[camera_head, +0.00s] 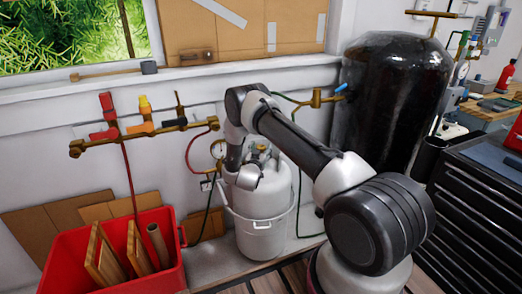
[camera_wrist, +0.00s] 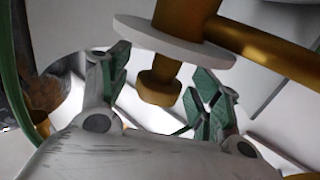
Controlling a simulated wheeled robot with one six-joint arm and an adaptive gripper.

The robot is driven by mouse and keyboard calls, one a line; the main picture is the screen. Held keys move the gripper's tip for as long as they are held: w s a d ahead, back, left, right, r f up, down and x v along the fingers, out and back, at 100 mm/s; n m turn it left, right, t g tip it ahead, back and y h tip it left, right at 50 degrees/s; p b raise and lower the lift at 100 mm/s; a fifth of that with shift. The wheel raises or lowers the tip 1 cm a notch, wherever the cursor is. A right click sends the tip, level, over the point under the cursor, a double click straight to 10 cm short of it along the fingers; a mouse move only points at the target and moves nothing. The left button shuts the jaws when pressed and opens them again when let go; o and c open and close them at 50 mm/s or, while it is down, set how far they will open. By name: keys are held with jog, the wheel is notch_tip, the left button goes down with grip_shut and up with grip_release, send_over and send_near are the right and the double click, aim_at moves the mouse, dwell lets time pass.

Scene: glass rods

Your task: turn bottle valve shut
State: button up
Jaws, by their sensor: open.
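The white gas bottle (camera_head: 265,212) stands upright by the wall in the head view, with brass fittings (camera_head: 262,150) on its top. My arm's end is at the bottle's upper left, and my fingers cannot be made out there. In the wrist view my gripper (camera_wrist: 158,72) is open, with green pads on its two fingers. A brass fitting with a pale round disc (camera_wrist: 175,42) and a brass knob-like end (camera_wrist: 160,86) shows between the fingers. Gaps show on both sides, so neither pad visibly grips it. I cannot tell whether this knob is the bottle valve's handle.
A brass manifold (camera_head: 145,133) with coloured valves runs along the wall at left. A red crate (camera_head: 165,268) with boards stands below it. A tall black tank (camera_head: 390,95) and a black drawer cabinet (camera_head: 470,200) stand at right. Hoses hang around the bottle.

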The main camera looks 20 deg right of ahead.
jog(key=v, duration=1.2)
jog(key=w+a+r+g+y, duration=0.1)
jog(key=w+r+y, duration=0.2)
jog(key=r, duration=0.5)
jog(key=w+a+r+y, duration=0.1)
jog(key=w+r+y, duration=0.2)
jog(key=r, duration=0.4)
jog(key=s+a+r+n+g+y, duration=0.15)
jog(key=s+r, duration=0.25)
jog(key=r, duration=0.4)
jog(key=s+a+r+n+g+y, duration=0.1)
jog(key=s+r+n+y, duration=0.15)
jog(key=r, duration=0.55)
jog(key=s+d+r+n+g+y, duration=0.15)
jog(key=s+r, duration=0.25)
jog(key=s, duration=0.6)
jog(key=s+d+r+g+y, duration=0.15)
jog(key=s+r, duration=0.25)
jog(key=s, duration=0.5)
jog(key=s+d+g+h, duration=0.1)
jog(key=s+d+g, duration=0.1)
jog(key=s, duration=0.9)
jog(key=s+d+n+g+h, duration=0.1)
jog(key=s+d+g, duration=0.1)
jog(key=s, duration=1)
jog(key=shift+s+d+f+h, duration=0.15)
jog(key=shift+s+d+h, duration=0.05)
jog(key=shift+s+h, duration=0.15)
